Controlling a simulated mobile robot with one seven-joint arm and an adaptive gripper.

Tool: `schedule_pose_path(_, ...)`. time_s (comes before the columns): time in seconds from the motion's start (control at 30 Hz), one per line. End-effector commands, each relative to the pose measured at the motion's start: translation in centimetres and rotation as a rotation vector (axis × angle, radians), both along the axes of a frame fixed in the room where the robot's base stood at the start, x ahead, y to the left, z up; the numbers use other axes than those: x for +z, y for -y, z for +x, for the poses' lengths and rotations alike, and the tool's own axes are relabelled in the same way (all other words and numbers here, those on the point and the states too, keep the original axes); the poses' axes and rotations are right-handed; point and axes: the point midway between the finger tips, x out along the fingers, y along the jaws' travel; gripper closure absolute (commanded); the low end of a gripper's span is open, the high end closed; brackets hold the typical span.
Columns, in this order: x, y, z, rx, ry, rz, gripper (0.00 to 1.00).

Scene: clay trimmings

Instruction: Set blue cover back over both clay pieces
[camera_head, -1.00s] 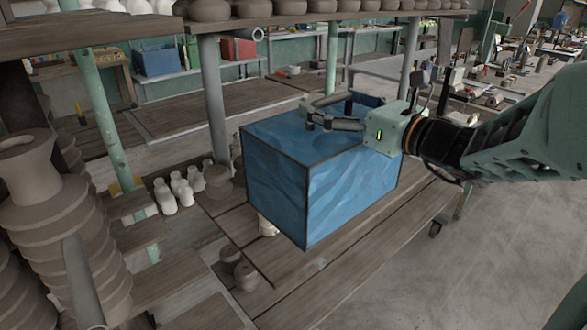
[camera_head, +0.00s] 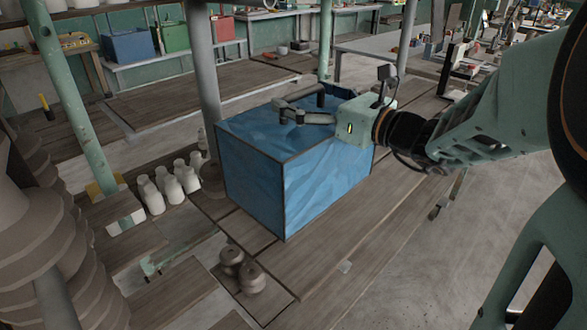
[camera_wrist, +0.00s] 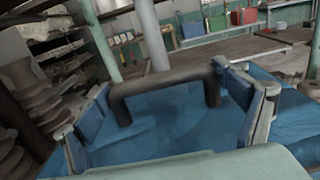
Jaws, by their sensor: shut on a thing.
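The blue cover (camera_head: 255,170) is a box with dark edges, upright on the wooden boards. A dark handle (camera_wrist: 165,83) stands on its top. My gripper (camera_head: 300,108) is over the cover's top and shut on that handle; in the wrist view the handle lies between the two fingers. No clay is visible under the cover; its walls hide whatever is inside. Two small brown clay pots (camera_head: 240,270) stand outside it on the boards, at its front left. I cannot tell whether these are the task's clay pieces.
White bottles (camera_head: 168,185) stand left of the cover, near a grey post (camera_head: 203,80). Large stacked clay vessels (camera_head: 40,240) fill the left edge. Bare boards (camera_head: 345,240) lie in front and to the right of the cover.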

Motion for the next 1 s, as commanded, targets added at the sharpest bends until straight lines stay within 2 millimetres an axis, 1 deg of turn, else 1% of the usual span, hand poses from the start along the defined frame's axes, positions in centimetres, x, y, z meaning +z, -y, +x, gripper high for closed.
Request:
schedule_pose_path(0.13, -2.0, 0.0, 0.0, 0.000, -0.001, 0.001, 0.67)
schedule_pose_path(0.3, -5.2, 0.0, 0.0, 0.000, -0.003, 0.003, 0.67)
schedule_pose_path(0.4, -6.4, 0.0, 0.0, -0.001, -0.001, 0.002, 0.67)
schedule_pose_path(0.57, -7.4, 0.0, 0.0, 0.000, 0.001, 0.002, 0.67)
schedule_pose_path(0.73, -10.0, 0.0, 0.0, 0.000, -0.002, 0.002, 0.67)
schedule_pose_path(0.8, -10.5, 0.0, 0.0, 0.000, 0.001, 0.002, 0.67)
schedule_pose_path(1.0, -10.4, 0.0, 0.0, -0.001, 0.004, 0.001, 0.67)
